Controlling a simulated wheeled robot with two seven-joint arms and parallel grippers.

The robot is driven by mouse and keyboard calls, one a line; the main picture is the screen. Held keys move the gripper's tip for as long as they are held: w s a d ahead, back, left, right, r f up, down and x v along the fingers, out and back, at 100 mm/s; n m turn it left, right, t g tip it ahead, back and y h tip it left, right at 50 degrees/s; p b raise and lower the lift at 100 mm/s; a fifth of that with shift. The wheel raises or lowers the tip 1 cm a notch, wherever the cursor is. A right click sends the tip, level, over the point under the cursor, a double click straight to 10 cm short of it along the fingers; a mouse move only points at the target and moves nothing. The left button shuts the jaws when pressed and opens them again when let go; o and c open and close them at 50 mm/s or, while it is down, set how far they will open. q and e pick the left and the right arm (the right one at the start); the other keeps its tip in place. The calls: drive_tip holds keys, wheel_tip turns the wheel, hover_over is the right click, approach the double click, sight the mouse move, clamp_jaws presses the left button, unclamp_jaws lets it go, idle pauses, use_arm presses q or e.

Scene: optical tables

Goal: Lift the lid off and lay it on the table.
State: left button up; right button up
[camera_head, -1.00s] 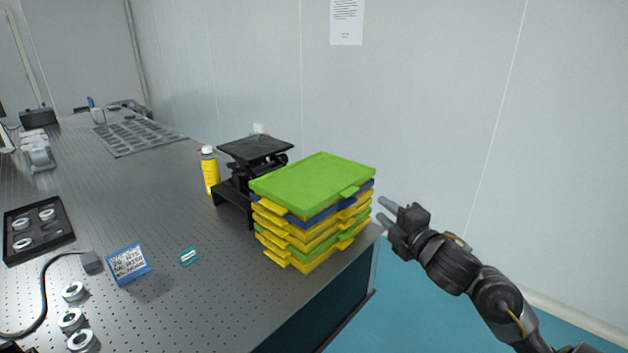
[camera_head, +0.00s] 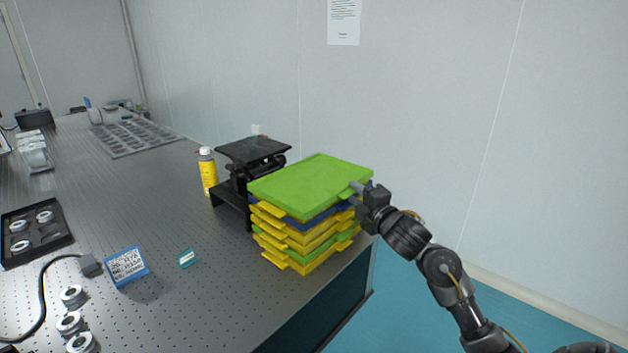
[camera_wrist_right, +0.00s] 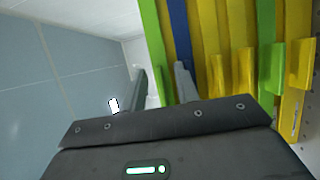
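The green lid (camera_head: 310,184) lies flat on top of a stack of blue, yellow and green trays (camera_head: 290,235) at the table's right corner. My right gripper (camera_head: 359,187) is at the lid's near right edge, where its tab is largely hidden by the fingers. In the right wrist view, the two fingers (camera_wrist_right: 162,88) stand apart on either side of the green lid edge (camera_wrist_right: 152,40), with a gap beside the green. The blue layer (camera_wrist_right: 180,35) lies just beyond one finger. My left gripper is not in view.
Behind the stack stand a black platform device (camera_head: 252,152) and a yellow bottle (camera_head: 207,172). A small teal card (camera_head: 187,259), a blue-edged label (camera_head: 127,265), metal rings and a black tray (camera_head: 35,259) lie to the left. The table (camera_head: 170,210) has bare room in its middle.

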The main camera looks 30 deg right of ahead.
drive_tip(key=shift+c, duration=0.3)
clamp_jaws()
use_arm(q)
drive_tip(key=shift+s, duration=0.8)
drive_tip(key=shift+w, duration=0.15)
